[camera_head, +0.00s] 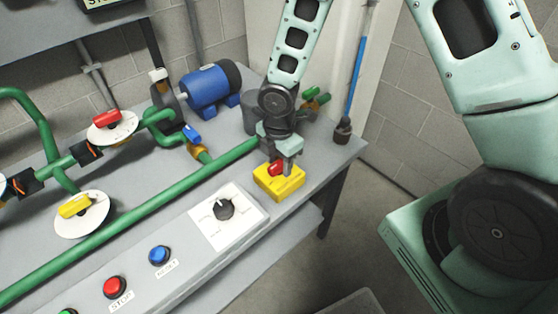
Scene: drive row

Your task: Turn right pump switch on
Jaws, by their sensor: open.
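A yellow switch box (284,187) with a red knob (275,169) on top sits at the right end of the bench. My gripper (281,160) points down at this red knob, with its open fingers very close to it. I cannot tell whether they touch it, and part of the knob is hidden. To the left, a black rotary knob (224,209) with a pale pointer sits on a white square plate (247,222). No label naming the pump switch is readable.
A blue reset button (159,256) and a red stop button (114,287) lie along the front panel. Green pipes (150,217) cross the bench. A blue motor (210,87) stands behind, and a blue-handled pole (355,78) stands right. The floor at right is partly clear.

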